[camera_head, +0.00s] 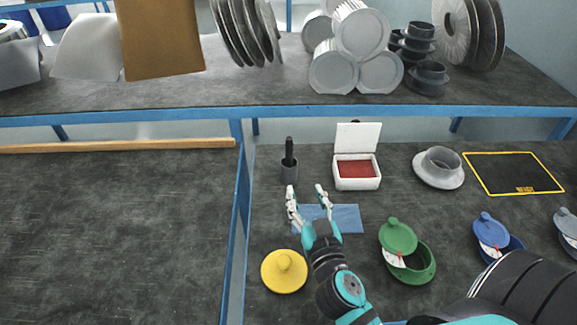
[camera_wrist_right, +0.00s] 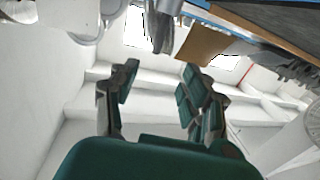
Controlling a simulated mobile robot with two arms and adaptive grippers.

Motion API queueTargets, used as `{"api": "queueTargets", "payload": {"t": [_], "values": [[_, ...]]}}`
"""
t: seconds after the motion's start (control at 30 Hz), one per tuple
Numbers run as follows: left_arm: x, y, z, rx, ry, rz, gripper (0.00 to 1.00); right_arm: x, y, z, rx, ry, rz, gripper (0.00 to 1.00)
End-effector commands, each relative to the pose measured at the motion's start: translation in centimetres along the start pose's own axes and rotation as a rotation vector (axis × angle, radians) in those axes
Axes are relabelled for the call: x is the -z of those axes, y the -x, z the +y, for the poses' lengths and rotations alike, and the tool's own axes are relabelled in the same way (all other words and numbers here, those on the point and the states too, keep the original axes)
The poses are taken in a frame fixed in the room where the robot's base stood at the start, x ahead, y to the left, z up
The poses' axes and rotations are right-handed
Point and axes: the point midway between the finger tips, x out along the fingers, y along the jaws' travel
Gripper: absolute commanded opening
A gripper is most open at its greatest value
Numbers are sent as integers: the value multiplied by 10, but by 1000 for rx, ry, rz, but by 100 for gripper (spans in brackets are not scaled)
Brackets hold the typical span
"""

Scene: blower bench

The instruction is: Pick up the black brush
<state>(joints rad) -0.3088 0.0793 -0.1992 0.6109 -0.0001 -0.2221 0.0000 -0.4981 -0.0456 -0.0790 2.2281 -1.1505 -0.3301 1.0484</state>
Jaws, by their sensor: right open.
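The black brush (camera_head: 289,150) stands upright in a small dark grey cup (camera_head: 290,173) at the back left of the right-hand bench section. Only its upper part shows above the cup. My right gripper (camera_head: 306,188) is open, with its fingertips in front of the cup and slightly to its right in the head view. Nothing is between its fingers. In the right wrist view the gripper (camera_wrist_right: 158,85) also shows open and empty, against white walls; I cannot make out the brush there. My left gripper is not in view.
A white box with red inside (camera_head: 356,172) stands right of the cup. A blue cloth (camera_head: 347,218) lies beneath my gripper. A yellow lid (camera_head: 284,271) and a green pot (camera_head: 417,265) are nearer. A blue-edged shelf (camera_head: 400,111) overhangs the back.

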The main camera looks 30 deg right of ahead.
Motion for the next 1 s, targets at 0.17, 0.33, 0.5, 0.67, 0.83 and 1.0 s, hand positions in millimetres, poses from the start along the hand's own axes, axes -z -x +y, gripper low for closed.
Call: {"api": "queueTargets", "payload": {"t": [0.17,0.33,0.5,0.67,0.83,1.0], "values": [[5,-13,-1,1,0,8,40,-14,-4,0,1,1,2,47],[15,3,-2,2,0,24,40,-9,-33,0,2,5,4,47],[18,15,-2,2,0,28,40,-9,-71,0,1,4,3,47],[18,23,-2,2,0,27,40,-10,-102,1,0,3,2,47],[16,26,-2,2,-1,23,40,-13,-120,0,0,1,1,47],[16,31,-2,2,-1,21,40,-11,-132,1,0,3,1,47]]}}
